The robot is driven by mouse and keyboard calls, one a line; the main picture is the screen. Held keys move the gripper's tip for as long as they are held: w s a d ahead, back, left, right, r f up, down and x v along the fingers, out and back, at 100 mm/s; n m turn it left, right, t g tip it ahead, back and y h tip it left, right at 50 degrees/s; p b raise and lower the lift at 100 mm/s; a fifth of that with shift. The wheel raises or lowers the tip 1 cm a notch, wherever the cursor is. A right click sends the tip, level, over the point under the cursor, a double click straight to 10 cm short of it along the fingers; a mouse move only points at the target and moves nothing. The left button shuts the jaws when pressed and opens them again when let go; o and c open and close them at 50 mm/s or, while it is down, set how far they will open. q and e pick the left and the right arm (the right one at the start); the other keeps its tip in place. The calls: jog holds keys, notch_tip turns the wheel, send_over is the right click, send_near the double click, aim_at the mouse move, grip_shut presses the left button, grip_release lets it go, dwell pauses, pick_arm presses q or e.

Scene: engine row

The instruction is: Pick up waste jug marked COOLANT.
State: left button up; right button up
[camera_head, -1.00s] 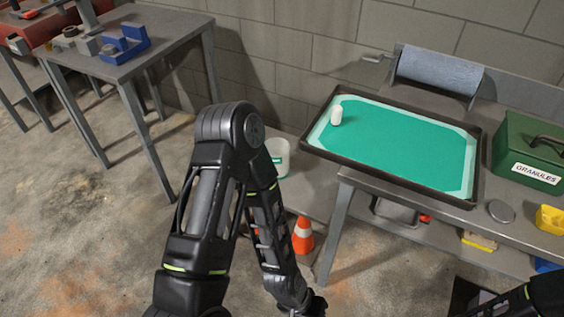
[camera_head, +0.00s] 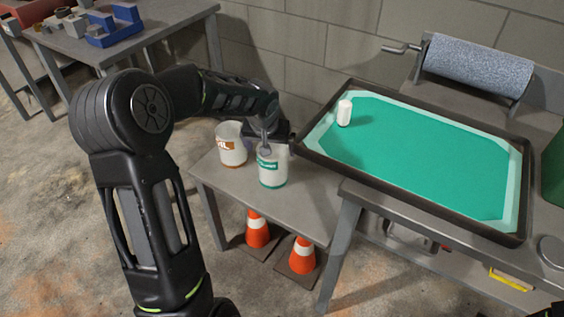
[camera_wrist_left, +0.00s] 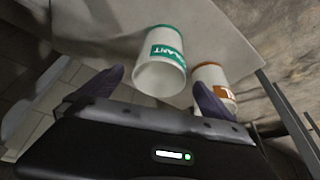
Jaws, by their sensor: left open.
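The white jug with a green COOLANT label (camera_head: 273,172) stands upright on a small grey side table (camera_head: 222,185). My left gripper (camera_head: 268,137) is directly above and behind it, partly hidden by its own wrist. In the left wrist view the COOLANT jug (camera_wrist_left: 160,76) lies between the two spread dark fingers of the left gripper (camera_wrist_left: 158,80), which is open. I see no contact between the fingers and the jug.
A white jug with an orange-brown label, OIL (camera_head: 231,150), stands close left of the COOLANT jug. A black-rimmed tray with a green mat (camera_head: 520,215) sits on the higher bench at the right. Orange cones (camera_head: 257,230) stand below the side table.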

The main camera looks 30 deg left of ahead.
aim_at(273, 157)
pick_arm(q)
jog(key=shift+w, duration=0.2)
pick_arm(e)
jog(key=shift+w, duration=0.2)
pick_arm(q)
jog(key=shift+f, duration=0.1)
jog(key=shift+x, duration=1.25)
pick_arm(e)
jog(key=shift+f, duration=0.2)
pick_arm(q)
jog(key=b+x, duration=0.1)
jog(key=x, duration=0.4)
jog(key=shift+a+f, duration=0.1)
jog(key=shift+a, duration=0.1)
pick_arm(e)
jog(key=shift+f, duration=0.25)
pick_arm(q)
jog(key=shift+c, duration=0.2)
